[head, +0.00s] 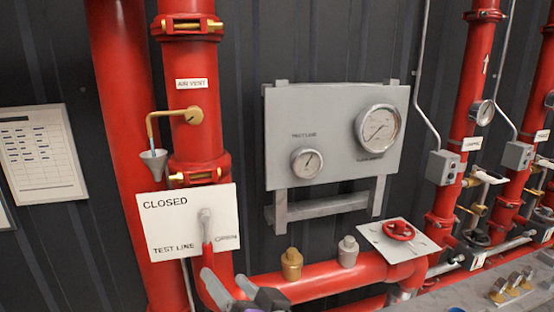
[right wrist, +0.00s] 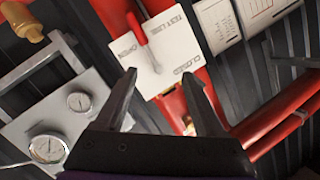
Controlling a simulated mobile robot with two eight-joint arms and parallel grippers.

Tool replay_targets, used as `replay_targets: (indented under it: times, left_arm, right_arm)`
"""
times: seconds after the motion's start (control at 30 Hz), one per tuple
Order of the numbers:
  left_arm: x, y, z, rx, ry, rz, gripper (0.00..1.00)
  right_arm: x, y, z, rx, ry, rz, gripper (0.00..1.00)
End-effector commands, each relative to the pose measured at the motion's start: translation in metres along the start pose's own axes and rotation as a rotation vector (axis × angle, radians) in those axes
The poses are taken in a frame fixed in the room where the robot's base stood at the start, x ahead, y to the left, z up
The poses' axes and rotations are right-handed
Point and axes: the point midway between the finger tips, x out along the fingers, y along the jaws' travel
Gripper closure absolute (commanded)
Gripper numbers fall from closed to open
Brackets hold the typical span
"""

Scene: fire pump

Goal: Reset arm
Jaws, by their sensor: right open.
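My right gripper (head: 225,280) is at the bottom of the head view, below the white test line plate (head: 168,212). Its two fingers are apart with nothing between them, as the right wrist view (right wrist: 159,76) also shows. The plate reads CLOSED, OPEN and TEST LINE. A lever with a red handle (head: 207,252) and grey pivot hangs down from the plate, just above the fingertips in the head view. In the right wrist view the red lever (right wrist: 137,29) lies beyond the fingers, apart from them. My left gripper is not in view.
Red pipes (head: 130,120) run up the dark ribbed wall. A grey gauge panel (head: 335,130) is right of the lever. A brass fitting (head: 291,264) and a red handwheel (head: 399,230) sit by the lower pipe. A paper sheet (head: 42,155) hangs at left.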

Motion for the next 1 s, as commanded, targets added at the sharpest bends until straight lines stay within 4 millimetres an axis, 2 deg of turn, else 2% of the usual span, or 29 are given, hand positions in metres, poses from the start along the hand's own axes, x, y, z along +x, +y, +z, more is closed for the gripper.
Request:
replay_targets:
  times: [0.03,0.17,0.3,0.4,0.5,0.6,0.7,1.0]
  left_arm:
    - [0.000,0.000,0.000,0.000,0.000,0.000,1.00]
    - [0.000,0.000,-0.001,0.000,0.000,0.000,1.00]
    - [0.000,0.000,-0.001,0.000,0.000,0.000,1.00]
    - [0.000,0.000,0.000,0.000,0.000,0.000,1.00]
    - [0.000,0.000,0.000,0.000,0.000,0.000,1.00]
    - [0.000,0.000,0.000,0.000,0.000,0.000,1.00]
    - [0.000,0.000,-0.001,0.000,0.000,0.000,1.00]
    - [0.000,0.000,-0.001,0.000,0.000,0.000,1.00]
  right_arm:
    - [-0.003,0.035,0.019,-0.046,-0.052,0.057,0.29]
    - [-0.023,0.118,0.072,-0.142,-0.213,0.207,0.29]
    - [-0.063,0.202,0.125,-0.197,-0.384,0.393,0.29]
    - [-0.100,0.253,0.157,-0.208,-0.494,0.526,0.29]
    - [-0.134,0.289,0.183,-0.204,-0.583,0.639,0.29]
    - [-0.160,0.311,0.200,-0.195,-0.646,0.718,0.29]
    - [-0.175,0.322,0.209,-0.188,-0.679,0.761,0.29]
    - [-0.179,0.325,0.211,-0.186,-0.690,0.773,0.29]
